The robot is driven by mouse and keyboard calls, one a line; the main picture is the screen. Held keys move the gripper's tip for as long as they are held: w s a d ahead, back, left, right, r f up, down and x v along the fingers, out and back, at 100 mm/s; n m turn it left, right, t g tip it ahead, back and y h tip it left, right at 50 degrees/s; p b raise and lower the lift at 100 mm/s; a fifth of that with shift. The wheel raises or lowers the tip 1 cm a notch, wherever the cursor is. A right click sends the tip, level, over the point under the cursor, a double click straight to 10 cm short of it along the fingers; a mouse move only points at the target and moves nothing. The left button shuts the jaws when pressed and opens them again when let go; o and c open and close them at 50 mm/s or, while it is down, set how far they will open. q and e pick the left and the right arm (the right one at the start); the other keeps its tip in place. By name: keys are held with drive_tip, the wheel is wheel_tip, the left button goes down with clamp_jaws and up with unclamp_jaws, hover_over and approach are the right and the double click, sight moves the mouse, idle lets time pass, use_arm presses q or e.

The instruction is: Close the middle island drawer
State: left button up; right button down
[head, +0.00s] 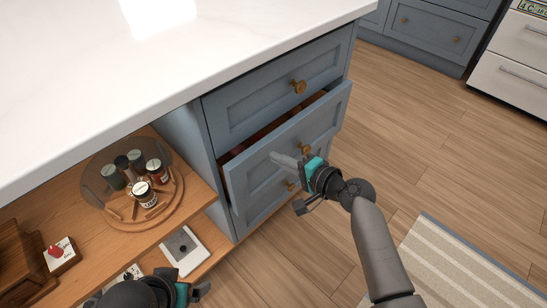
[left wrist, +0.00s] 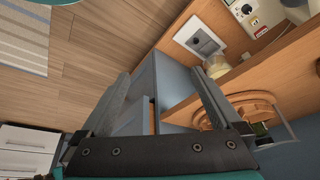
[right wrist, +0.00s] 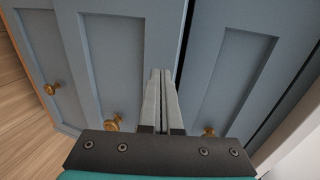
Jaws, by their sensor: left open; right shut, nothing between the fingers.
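The middle island drawer (head: 262,172) is blue-grey with a brass knob (head: 305,149). It stands partly out, with a dark gap above its front showing some contents. It also shows in the right wrist view (right wrist: 118,60), between two other fronts. My right gripper (head: 276,159) is shut and empty, its fingertips at the drawer front left of the knob. Its fingers (right wrist: 160,75) point at that front in the right wrist view; I cannot tell whether they touch. My left gripper (left wrist: 165,95) is open and empty, low by the shelves, and is only partly visible in the head view (head: 200,289).
The top drawer (head: 265,97) looks shut, under the white countertop (head: 180,55). Open wooden shelves at left hold a round turntable (head: 125,207) with several jars. Wooden floor (head: 430,130) is clear at right, with a striped rug (head: 450,265) in front.

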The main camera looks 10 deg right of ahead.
sight(261, 145)
use_arm(q)
drive_tip(key=shift+r, duration=0.8)
use_arm(e)
drive_tip(key=shift+w+a, duration=0.65)
drive_tip(key=shift+w, duration=0.2)
drive_tip(key=w+a, duration=0.2)
drive_tip(key=w, duration=0.1)
drive_tip(key=shift+w+a+b, duration=0.25)
drive_tip(key=shift+a+b, duration=0.1)
drive_tip(key=shift+b, duration=0.05)
drive_tip(key=shift+w+a+r, duration=0.15)
use_arm(q)
drive_tip(key=shift+s+d+r, duration=0.1)
drive_tip(key=shift+s+r, duration=0.1)
drive_tip(key=shift+r, duration=0.35)
drive_tip(key=shift+f, duration=0.1)
use_arm(e)
drive_tip(key=shift+a, duration=0.1)
use_arm(q)
drive_tip(key=shift+s, duration=0.1)
